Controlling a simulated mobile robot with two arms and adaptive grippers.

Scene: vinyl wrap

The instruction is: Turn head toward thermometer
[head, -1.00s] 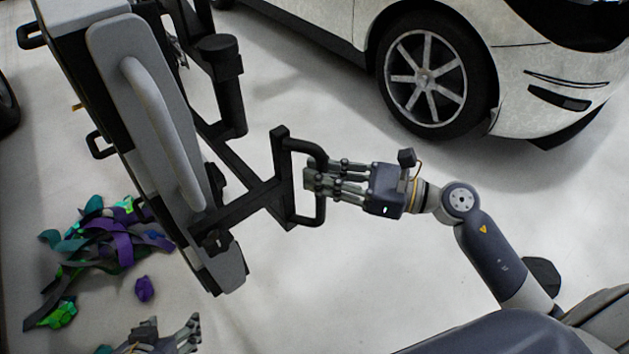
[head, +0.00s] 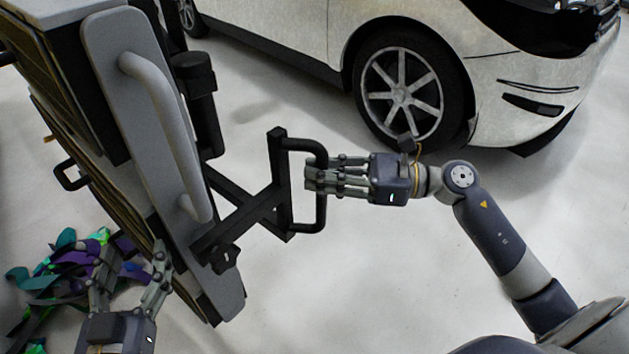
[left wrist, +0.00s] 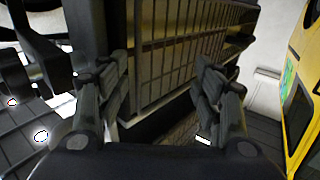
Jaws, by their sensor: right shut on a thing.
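No thermometer can be made out in these views. A tall panel unit with a grey side plate (head: 125,60), a curved grey handle (head: 165,120) and a black bracket (head: 278,185) stands left of centre in the head view. My right gripper (head: 316,176) is shut on the black bracket's D-shaped handle (head: 321,215). My left gripper (head: 130,268) is open and empty at the lower left, close to the panel unit. In the left wrist view its fingers (left wrist: 163,95) are spread in front of a dark grid-like surface (left wrist: 175,50).
A white car (head: 490,60) with a spoked wheel (head: 402,92) stands at the back. A heap of purple, teal and green strips (head: 65,265) lies on the floor at left. A yellow object (left wrist: 303,75) shows at the left wrist view's right edge. Pale floor at right is clear.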

